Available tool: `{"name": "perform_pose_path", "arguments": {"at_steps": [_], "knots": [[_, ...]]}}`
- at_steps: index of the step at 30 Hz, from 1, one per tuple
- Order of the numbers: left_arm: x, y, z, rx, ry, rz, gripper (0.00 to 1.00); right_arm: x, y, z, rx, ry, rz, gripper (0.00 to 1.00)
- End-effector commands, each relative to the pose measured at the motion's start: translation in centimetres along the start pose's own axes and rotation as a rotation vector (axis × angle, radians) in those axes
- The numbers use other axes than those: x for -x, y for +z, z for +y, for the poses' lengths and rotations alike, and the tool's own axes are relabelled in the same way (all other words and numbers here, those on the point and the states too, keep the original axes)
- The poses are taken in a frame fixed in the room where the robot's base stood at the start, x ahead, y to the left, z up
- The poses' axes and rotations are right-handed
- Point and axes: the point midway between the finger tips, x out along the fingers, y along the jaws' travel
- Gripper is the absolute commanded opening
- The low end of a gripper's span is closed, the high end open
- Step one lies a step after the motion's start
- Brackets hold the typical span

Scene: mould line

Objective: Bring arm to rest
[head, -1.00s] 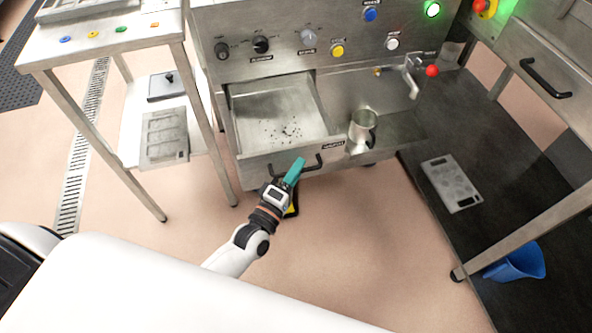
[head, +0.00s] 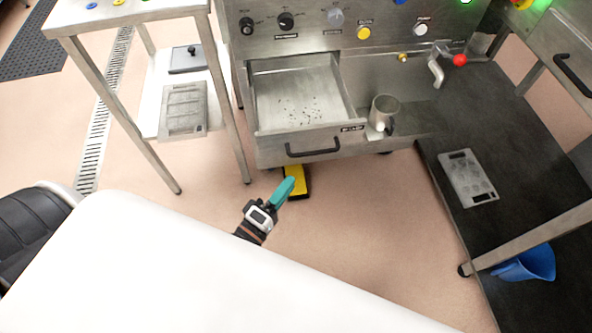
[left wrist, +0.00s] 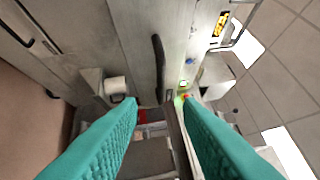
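My left gripper (head: 286,186) is in the lower middle of the head view, below the open drawer and clear of its black handle (head: 312,147). In the left wrist view its two teal fingers (left wrist: 160,115) stand wide apart with nothing between them. The drawer (head: 345,128) is pulled out of the steel machine and holds scattered dark crumbs. My right gripper is in neither view.
A steel cup (head: 382,112) stands right of the drawer. A yellow and black object (head: 298,188) lies on the floor under the drawer. A steel table (head: 178,14) stands left. A blue bucket (head: 530,262) and a mould plate (head: 467,177) are at right.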

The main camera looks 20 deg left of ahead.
Motion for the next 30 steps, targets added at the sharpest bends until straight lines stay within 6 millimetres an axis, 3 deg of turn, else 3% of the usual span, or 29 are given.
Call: {"name": "perform_pose_path", "arguments": {"at_steps": [4,19,22,26,30], "knots": [[0.8,0.0,0.0,0.0,-0.001,0.0,0.33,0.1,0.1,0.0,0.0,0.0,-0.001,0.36],[0.8,0.0,0.0,0.0,-0.001,0.0,0.33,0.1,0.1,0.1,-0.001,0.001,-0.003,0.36],[0.8,-0.1,0.8,-0.027,0.023,0.009,0.33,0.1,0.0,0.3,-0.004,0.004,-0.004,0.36],[1.3,-1.0,5.5,-0.189,0.166,0.073,0.33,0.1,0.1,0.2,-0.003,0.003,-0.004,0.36],[4.0,-2.3,14.7,-0.504,0.449,0.252,0.33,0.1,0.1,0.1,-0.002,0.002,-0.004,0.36]]}}
